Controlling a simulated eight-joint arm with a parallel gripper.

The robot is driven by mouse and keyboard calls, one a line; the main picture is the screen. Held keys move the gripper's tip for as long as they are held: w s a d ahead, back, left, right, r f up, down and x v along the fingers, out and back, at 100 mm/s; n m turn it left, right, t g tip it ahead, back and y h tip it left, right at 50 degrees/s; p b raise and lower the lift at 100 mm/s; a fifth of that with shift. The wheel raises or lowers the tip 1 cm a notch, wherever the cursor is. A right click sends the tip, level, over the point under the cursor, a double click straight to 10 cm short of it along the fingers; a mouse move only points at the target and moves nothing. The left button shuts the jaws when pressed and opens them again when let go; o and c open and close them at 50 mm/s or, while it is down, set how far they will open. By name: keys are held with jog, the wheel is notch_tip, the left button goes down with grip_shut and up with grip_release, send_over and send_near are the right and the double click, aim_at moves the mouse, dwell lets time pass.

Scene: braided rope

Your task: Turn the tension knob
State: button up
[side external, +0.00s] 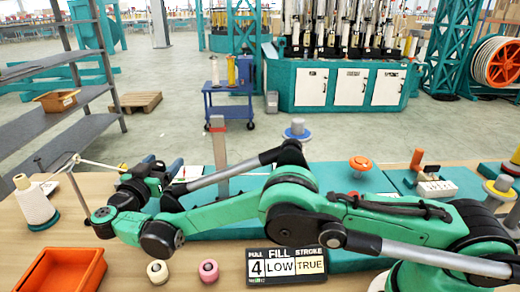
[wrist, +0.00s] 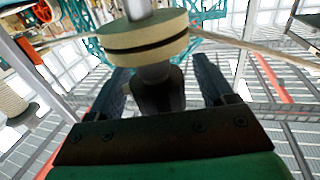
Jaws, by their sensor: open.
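My gripper (wrist: 162,82) is open in the wrist view, one dark finger on each side. A dark rounded piece (wrist: 158,92) under a short grey shaft sits between the fingers; I cannot tell whether they touch it. A cream grooved disc (wrist: 148,38) is just above it, with a pale rope (wrist: 245,42) running off to the right. In the side external view my gripper (side external: 140,180) is at the left of the bench, beside a small yellow piece (side external: 124,166); my wrist partly hides that spot. An orange knob (side external: 360,163) stands on the teal plate, well away from my gripper.
A white thread cone (side external: 36,204) stands at the left, with a thin post (side external: 76,193) near it. An orange tray (side external: 62,268), a cream spool (side external: 157,272), a pink spool (side external: 208,271) and a sign (side external: 286,266) line the front. My arm spans the bench.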

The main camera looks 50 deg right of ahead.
jog(key=v, duration=0.5)
jog(key=shift+s+a, duration=0.1)
jog(key=shift+a, duration=0.1)
